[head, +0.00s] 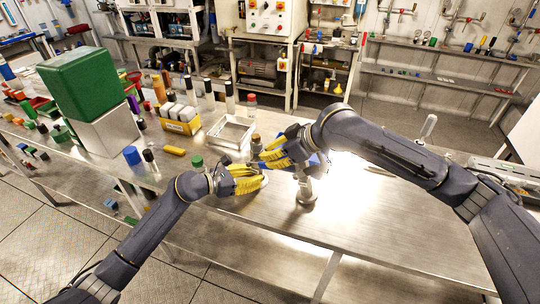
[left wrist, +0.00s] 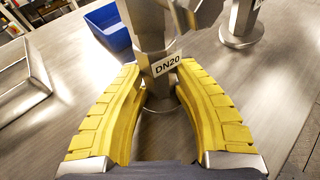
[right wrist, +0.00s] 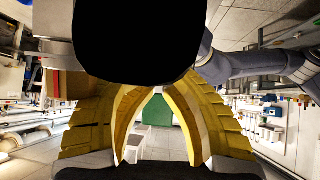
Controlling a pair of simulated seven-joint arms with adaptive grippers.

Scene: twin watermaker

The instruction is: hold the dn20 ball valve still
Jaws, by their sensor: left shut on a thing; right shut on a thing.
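The DN20 ball valve (left wrist: 154,38) is a grey metal body with a white DN20 label, upright in the left wrist view. My left gripper (left wrist: 158,88) has its yellow fingers closed around it, just below the label. In the head view, my left gripper (head: 246,181) is low over the steel bench and largely hides the valve. My right gripper (head: 273,155) is just above and right of it, fingers pointing left. In the right wrist view, its yellow fingers (right wrist: 157,92) meet at a black shape (right wrist: 125,42) that fills the upper middle. What it grips is unclear.
A metal post (head: 306,192) stands right of the grippers. A blue bin (left wrist: 109,27) is behind the valve. A metal tray (head: 231,131), yellow box (head: 181,125) and green-topped box (head: 82,82) stand left. The bench's right part (head: 400,225) is clear.

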